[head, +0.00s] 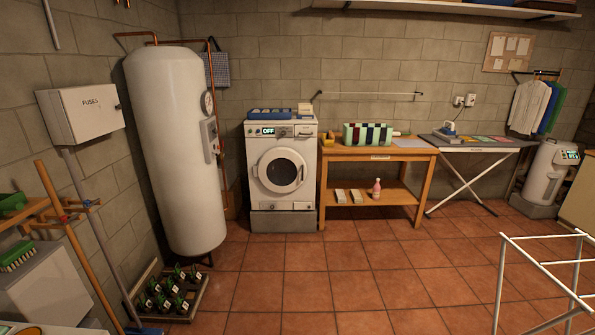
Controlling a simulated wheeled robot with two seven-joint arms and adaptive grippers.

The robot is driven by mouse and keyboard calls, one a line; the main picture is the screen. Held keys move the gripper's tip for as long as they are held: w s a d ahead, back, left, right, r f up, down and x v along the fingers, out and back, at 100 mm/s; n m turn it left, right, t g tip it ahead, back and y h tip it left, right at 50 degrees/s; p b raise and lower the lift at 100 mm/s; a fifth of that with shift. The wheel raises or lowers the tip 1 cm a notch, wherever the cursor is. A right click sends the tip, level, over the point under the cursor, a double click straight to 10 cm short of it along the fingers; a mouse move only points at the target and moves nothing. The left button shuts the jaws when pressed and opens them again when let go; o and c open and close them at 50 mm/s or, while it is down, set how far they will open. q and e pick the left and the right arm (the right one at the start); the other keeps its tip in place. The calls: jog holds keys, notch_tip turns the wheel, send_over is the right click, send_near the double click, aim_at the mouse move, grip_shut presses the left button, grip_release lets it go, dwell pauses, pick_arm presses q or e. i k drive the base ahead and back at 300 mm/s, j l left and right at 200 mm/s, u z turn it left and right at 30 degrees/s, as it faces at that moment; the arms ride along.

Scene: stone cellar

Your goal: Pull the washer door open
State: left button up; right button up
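The white washer (306,148) stands against the back wall on a low grey plinth, left of the wooden table. Its round door (281,171), with dark glass in a white ring, looks closed against the front. The panel above the door has a small display reading "OFF". Neither of my grippers shows in the head view, so nothing of mine is seen touching the door.
Tiled floor (330,275) in front of the washer is clear. A tall white boiler (177,150) stands to its left, a wooden table (410,155) to its right. A crate of plants (200,296) sits at lower left. A white drying rack (497,285) stands at lower right.

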aim_at(280, 169)
jog(key=i, duration=1.6)
jog(key=i+j+z, duration=0.1)
jog(key=i+z, duration=0.25)
jog(key=i, duration=0.5)
jog(key=i+j+z, duration=0.1)
jog(key=i+z, duration=0.2)
jog(key=i, duration=0.15)
jog(key=i+j+z, duration=0.2)
jog(key=i+z, duration=0.15)
jog(key=i, duration=0.1)
